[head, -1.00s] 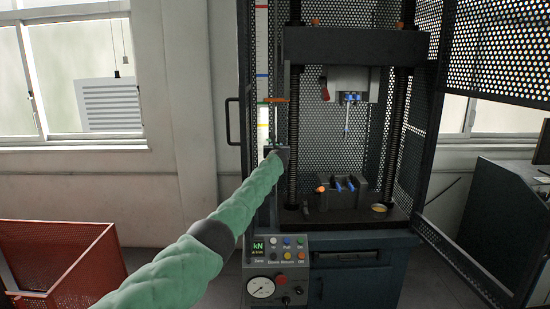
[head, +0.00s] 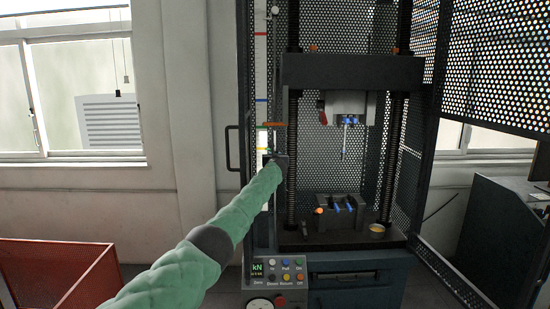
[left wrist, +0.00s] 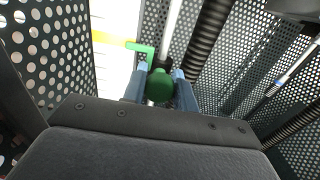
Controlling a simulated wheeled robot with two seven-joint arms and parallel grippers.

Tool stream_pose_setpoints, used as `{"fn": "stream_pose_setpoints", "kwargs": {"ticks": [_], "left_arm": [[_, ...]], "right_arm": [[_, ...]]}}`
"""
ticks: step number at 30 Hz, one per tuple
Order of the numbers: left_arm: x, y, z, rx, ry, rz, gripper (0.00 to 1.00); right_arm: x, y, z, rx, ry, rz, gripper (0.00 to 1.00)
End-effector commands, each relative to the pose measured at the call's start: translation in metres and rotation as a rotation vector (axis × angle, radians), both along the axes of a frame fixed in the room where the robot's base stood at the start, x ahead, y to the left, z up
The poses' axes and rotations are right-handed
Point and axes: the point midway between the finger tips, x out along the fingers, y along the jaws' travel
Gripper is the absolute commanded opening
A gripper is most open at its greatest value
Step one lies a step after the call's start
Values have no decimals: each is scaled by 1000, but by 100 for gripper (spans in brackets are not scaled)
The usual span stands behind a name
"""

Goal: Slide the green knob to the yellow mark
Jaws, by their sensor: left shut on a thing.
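The green knob (left wrist: 160,86) sits between the two blue-grey fingers of my left gripper (left wrist: 160,92), which are shut on it. A green pointer (left wrist: 144,50) extends up and left from the knob toward the white scale. The yellow mark (left wrist: 113,38) is a band on that scale, and the pointer's tip appears close to its lower edge in the left wrist view. In the head view my left gripper (head: 273,155) is at the scale (head: 262,140) on the left side of the machine, hiding the knob. My right gripper is not in view.
An orange piece (head: 273,124) sticks out just above my gripper. Perforated guards (left wrist: 45,50) stand close on both sides of the wrist. The machine's threaded column (head: 294,140) is to the right, and a control panel (head: 278,274) is below.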

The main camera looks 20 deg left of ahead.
Motion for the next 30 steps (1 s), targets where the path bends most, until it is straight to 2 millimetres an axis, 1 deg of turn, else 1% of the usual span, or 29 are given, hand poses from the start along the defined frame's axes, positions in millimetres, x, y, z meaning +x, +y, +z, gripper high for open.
{"fn": "stream_pose_setpoints", "kwargs": {"ticks": [7,8,10,22,26,30], "left_arm": [[0,0,2,1,-2,0,0],[0,0,2,1,-2,0,34],[0,0,1,1,-2,0,48],[-2,0,0,1,-1,1,48],[-6,-1,-1,1,-3,2,48],[-15,-4,-1,-1,-4,1,48]], "right_arm": [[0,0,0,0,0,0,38],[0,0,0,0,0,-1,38],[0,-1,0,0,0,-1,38],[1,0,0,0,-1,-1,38],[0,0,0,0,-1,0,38],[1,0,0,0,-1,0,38]]}}
